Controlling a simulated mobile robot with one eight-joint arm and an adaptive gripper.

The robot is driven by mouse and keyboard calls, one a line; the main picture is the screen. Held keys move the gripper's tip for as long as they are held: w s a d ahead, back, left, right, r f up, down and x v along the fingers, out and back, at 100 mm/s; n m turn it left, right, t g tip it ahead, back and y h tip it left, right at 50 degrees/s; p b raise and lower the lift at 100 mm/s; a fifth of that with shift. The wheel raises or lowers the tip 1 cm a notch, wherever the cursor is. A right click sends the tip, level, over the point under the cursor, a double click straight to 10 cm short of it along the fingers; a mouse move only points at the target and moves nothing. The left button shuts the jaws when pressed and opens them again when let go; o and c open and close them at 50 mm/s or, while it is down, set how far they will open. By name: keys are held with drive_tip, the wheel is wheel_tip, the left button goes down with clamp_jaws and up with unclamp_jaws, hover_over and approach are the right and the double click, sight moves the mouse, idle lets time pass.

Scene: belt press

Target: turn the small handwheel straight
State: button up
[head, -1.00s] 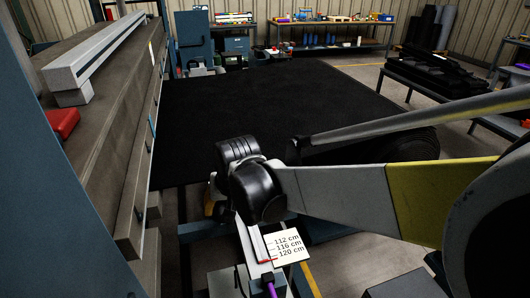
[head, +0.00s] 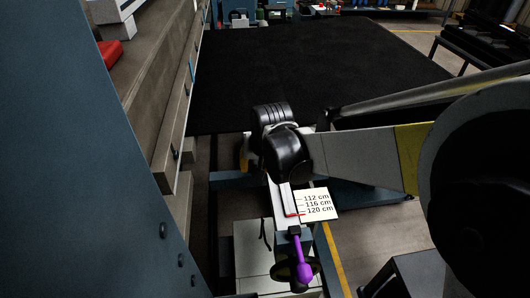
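A dark round wheel (head: 283,271), which looks like the small handwheel, shows at the bottom of the head view, low on a narrow pale rail (head: 281,213). A purple lever with a round knob (head: 304,271) lies across it and hides part of it, so I cannot tell exactly how the wheel is turned. A white card (head: 318,205) reading 112, 116 and 120 cm sits beside the rail, with a red pointer at about the 120 line. My black wrist is above the far end of the rail, away from the wheel. My gripper's fingers do not show.
A wide black belt (head: 300,75) stretches away behind my arm. A grey-brown press beam (head: 155,85) and a blue upright (head: 80,150) close off the left. A red object (head: 110,53) lies on the beam. A yellow floor line (head: 336,262) runs at the lower right.

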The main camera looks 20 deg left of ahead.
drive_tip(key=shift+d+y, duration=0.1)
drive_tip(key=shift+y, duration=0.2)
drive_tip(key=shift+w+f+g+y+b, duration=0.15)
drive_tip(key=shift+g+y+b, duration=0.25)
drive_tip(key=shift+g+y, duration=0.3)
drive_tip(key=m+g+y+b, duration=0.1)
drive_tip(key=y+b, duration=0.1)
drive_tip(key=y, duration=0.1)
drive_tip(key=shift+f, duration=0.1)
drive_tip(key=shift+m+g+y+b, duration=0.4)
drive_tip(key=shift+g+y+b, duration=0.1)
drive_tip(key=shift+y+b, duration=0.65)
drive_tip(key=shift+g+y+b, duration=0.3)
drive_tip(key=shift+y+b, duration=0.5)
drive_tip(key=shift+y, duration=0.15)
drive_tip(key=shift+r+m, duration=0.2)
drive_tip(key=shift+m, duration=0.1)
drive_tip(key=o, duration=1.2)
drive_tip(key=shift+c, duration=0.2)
